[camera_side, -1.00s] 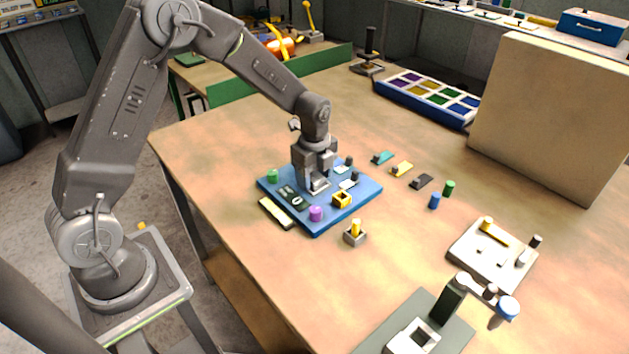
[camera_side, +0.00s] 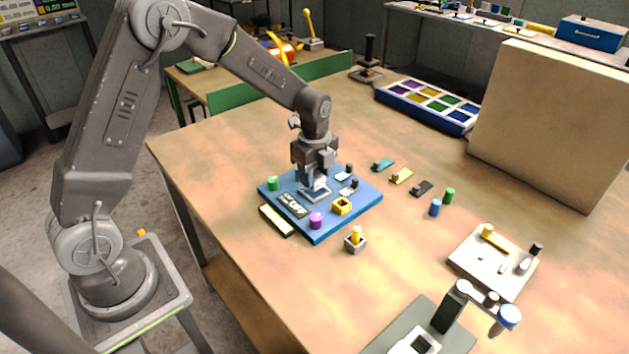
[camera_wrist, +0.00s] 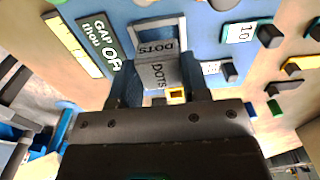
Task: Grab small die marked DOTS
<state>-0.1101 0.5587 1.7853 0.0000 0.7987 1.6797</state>
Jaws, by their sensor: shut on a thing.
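The small grey die marked DOTS (camera_wrist: 157,72) is between the two fingers of my gripper (camera_wrist: 160,82) in the wrist view. My gripper is shut on it. In the side view my gripper (camera_side: 314,181) points down over the pale frame (camera_side: 316,194) near the middle of the blue board (camera_side: 364,198). The fingers mostly hide the die there. I cannot tell whether the die is clear of the frame.
A grey block with a yellow peg (camera_side: 355,239) stands in front. Small coloured pieces lie to the right.

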